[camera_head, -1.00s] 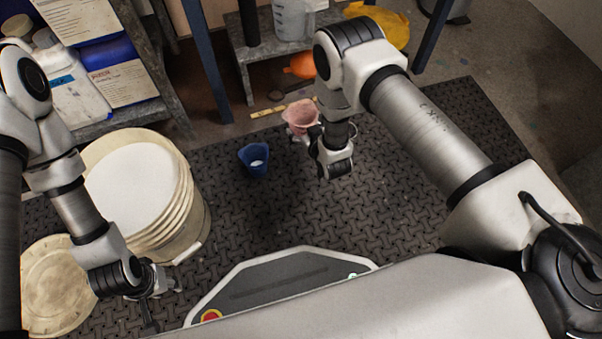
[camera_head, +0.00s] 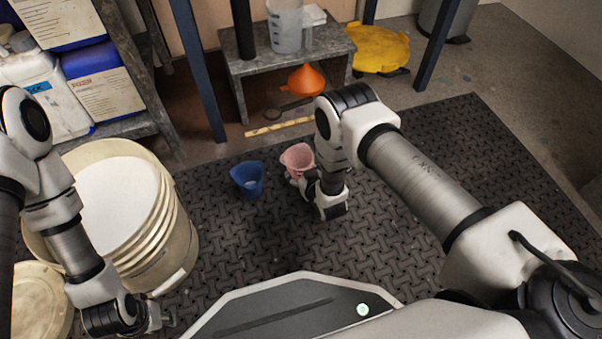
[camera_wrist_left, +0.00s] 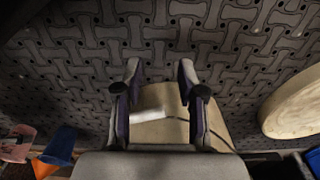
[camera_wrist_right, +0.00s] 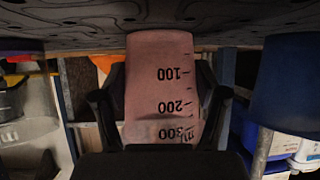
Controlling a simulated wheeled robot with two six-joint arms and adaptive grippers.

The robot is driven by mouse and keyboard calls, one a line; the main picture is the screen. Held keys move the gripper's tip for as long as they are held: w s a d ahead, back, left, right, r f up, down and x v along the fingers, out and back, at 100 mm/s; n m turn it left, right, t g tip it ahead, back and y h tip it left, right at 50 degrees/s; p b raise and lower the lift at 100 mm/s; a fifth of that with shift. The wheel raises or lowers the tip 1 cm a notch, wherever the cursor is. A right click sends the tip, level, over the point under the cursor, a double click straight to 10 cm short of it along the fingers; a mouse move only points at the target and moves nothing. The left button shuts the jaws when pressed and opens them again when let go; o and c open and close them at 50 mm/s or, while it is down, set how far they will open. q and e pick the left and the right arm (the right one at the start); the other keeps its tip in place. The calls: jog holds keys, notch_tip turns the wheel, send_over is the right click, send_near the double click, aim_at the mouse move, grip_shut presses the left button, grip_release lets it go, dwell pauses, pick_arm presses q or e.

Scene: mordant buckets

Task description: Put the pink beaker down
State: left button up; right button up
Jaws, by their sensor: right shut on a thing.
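The pink beaker (camera_head: 297,160) stands upright in the head view, right of the blue beaker (camera_head: 248,180). My right gripper (camera_head: 303,181) is shut on its near side. In the right wrist view, which is upside down, the pink beaker (camera_wrist_right: 165,85) with its black scale sits between the fingers (camera_wrist_right: 162,110). Its base is at or very close to the mat (camera_wrist_right: 80,22); I cannot tell whether it touches. The blue beaker (camera_wrist_right: 290,85) shows at right there. My left gripper (camera_head: 165,318) is open and empty, its fingers (camera_wrist_left: 158,75) apart in the left wrist view.
A large cream bucket (camera_head: 178,240) with white contents stands at left, with a round lid (camera_head: 40,300) beside it. A low stool (camera_head: 290,50) and an orange funnel (camera_head: 304,80) are behind the beakers. The mat (camera_head: 440,150) is clear at right.

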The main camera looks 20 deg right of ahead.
jog(key=shift+f, duration=0.2)
jog(key=o, duration=1.2)
jog(key=shift+o, duration=0.2)
jog(key=shift+r, duration=0.1)
jog(key=shift+r, duration=0.25)
jog(key=s+d+r+g+p, duration=0.2)
jog(key=s+r+g, duration=0.2)
jog(key=s, duration=0.7)
jog(key=s+d+r+m+g+p, duration=0.1)
jog(key=s+d+r+g+p, duration=0.1)
jog(key=s, duration=1)
jog(key=s+d+r+m+g+h+p, duration=0.1)
jog(key=s+d+r+g+p, duration=0.2)
jog(key=s+r+g, duration=0.3)
jog(key=s+r, duration=0.1)
jog(key=s, duration=0.4)
jog(key=shift+s+d+r, duration=0.2)
jog(key=shift+d+r, duration=0.05)
jog(key=shift+d, duration=0.05)
